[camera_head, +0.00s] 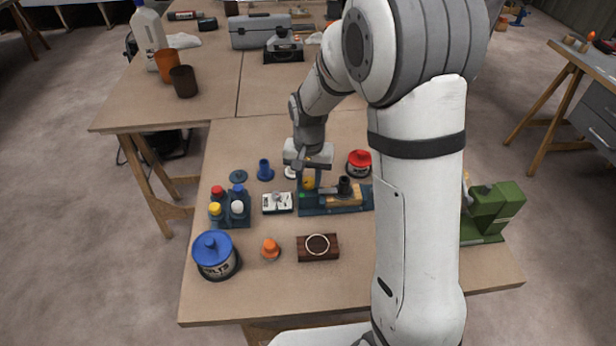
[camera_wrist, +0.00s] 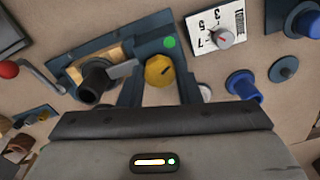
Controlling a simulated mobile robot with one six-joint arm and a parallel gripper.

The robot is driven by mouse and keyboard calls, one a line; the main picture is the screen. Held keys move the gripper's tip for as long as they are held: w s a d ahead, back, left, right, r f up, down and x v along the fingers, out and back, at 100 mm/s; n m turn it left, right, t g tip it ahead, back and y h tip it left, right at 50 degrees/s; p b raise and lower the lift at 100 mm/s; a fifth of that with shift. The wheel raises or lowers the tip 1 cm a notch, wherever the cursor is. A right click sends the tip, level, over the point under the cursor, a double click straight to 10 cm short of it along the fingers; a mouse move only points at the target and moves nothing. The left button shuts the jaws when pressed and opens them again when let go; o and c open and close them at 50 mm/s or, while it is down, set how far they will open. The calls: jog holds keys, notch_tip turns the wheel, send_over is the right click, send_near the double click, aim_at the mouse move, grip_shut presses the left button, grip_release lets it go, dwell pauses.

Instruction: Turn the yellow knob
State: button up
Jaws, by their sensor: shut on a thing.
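The yellow knob (camera_head: 308,183) sits at the left end of a dark blue fixture (camera_head: 330,209) on the near table. The knob's sides are partly hidden by the fingers.
A white dial plate (camera_wrist: 215,32) with a grey knob is close beside the fixture. A dark cylinder (camera_head: 345,187) stands on the fixture's right. A red-lidded can (camera_head: 359,163) is behind, a green machine (camera_head: 491,210) far right, and a blue-lidded tin (camera_head: 215,256) front left.

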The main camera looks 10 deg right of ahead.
aim_at(309, 181)
dwell(0.4)
jog(key=o, duration=1)
jog(key=shift+c, duration=0.2)
notch_tip(309, 181, up, 7)
jog(key=shift+f, duration=0.1)
jog(key=shift+r, duration=0.5)
jog(key=shift+r, duration=0.1)
jog(key=s+d+r+n+t, duration=0.1)
jog(key=s+d+r, duration=0.2)
jog(key=s, duration=0.7)
jog(key=s+d+r+n+t, duration=0.1)
jog(key=s+d+r+n, duration=0.1)
jog(key=s+d, duration=0.4)
jog(key=s+r, duration=0.1)
jog(key=s, duration=0.3)
jog(key=shift+r+t, duration=0.2)
jog(key=shift+t, duration=0.1)
